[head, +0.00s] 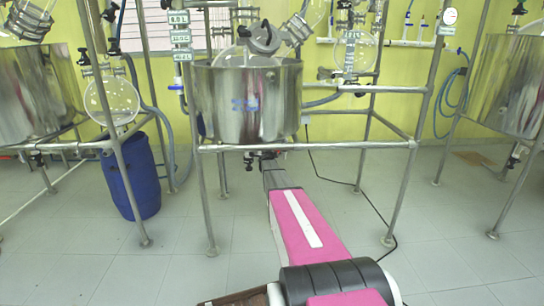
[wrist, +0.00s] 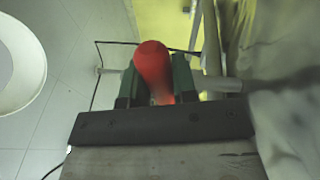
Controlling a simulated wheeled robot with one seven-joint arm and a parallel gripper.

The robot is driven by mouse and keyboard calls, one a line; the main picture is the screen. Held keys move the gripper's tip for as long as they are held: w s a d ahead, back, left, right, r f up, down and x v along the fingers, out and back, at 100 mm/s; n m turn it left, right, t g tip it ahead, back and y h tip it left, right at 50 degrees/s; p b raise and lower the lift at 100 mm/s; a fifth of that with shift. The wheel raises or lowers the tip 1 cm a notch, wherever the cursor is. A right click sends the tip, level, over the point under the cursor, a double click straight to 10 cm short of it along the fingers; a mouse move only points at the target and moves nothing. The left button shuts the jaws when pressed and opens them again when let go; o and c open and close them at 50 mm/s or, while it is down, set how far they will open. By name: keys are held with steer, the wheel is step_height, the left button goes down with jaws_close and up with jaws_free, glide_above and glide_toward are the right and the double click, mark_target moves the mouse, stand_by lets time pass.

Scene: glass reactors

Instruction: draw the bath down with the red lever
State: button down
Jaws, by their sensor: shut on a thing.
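The steel bath (head: 245,100) sits in the middle metal frame in the head view, with glassware above it. My gripper (head: 268,160) reaches under the bath, below its outlet, and is small and partly hidden there. In the wrist view the red lever (wrist: 152,65) has a rounded end and stands between the dark green fingers of my gripper (wrist: 155,82). The fingers are shut on it from both sides. The lever's lower part is hidden behind the gripper body. The valve it belongs to cannot be made out in the wrist view.
Frame legs (head: 208,200) stand on both sides of my arm, with a cross rail (head: 340,145) above it. A blue drum (head: 133,180) stands at left. A black cable (head: 340,182) lies on the floor at right. Other steel vessels (head: 510,85) stand at both sides.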

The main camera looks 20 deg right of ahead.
steer(key=shift+a+r+m, duration=0.1)
steer(key=shift+r+m, duration=0.45)
steer(key=shift+m, duration=0.05)
steer(key=c, duration=0.9)
jaws_free()
